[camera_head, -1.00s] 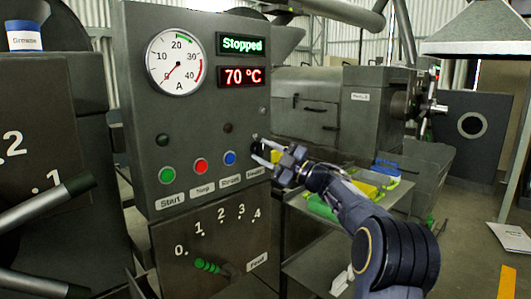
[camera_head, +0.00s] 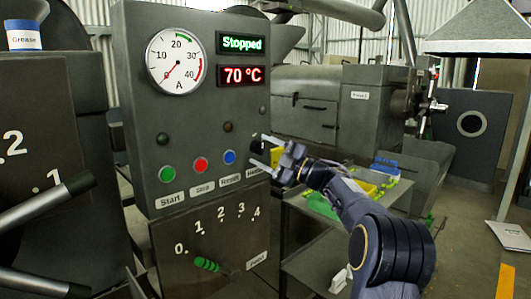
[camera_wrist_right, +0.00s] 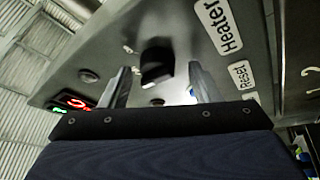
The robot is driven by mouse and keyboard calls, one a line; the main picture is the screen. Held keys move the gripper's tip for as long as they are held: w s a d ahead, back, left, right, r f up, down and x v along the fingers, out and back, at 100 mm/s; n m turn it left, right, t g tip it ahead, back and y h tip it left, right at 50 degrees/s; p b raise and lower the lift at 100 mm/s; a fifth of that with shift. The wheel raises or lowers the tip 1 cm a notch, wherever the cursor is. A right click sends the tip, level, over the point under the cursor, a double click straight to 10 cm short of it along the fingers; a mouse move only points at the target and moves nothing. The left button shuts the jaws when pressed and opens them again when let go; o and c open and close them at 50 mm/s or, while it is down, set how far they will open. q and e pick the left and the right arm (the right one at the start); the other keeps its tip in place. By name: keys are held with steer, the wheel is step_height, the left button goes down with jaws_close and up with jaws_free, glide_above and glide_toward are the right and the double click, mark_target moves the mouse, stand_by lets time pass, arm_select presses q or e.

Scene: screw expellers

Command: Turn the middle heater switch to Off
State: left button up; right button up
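The heater switch (camera_head: 256,150) is a black knob at the right end of the control row on the middle panel (camera_head: 205,125). In the right wrist view the switch (camera_wrist_right: 157,62) stands between the two fingers, near the "Heater" label (camera_wrist_right: 218,27). My right gripper (camera_head: 260,151) is at the switch, with its fingers apart on either side of it; the wrist view also shows the gripper (camera_wrist_right: 160,85) open, with gaps beside the knob. I cannot read which position the switch points to. My left gripper is not in view.
Start (camera_head: 167,174), stop (camera_head: 201,165) and reset (camera_head: 229,157) buttons sit left of the switch. The display (camera_head: 241,43) reads "Stopped" and the temperature (camera_head: 244,76) reads 70 °C. A side table (camera_head: 350,225) stands at right.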

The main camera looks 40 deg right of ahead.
steer(key=b+v, duration=0.1)
steer(key=v, duration=0.7)
steer(key=shift+w, duration=0.1)
stand_by(0.5)
step_height(320, 180, up, 4)
steer(key=s+m+h+p, duration=0.2)
steer(key=s+m+h, duration=0.1)
steer(key=m+h, duration=1.1)
steer(key=s+a+f+m+g+y+p, duration=0.1)
steer(key=s+a+f+g+y, duration=0.4)
steer(key=s+a+f, duration=0.7)
steer(key=s+a+f+m+g+y+p, duration=0.2)
steer(key=s+a+f+g+y, duration=0.3)
steer(key=a, duration=1.4)
steer(key=s+f+m+g, duration=0.1)
steer(key=s+f+g, duration=0.2)
steer(key=s+f, duration=0.3)
step_height(320, 180, down, 3)
steer(key=shift+s+f+g, duration=0.25)
steer(key=shift+s+g, duration=0.05)
steer(key=shift+s, duration=0.05)
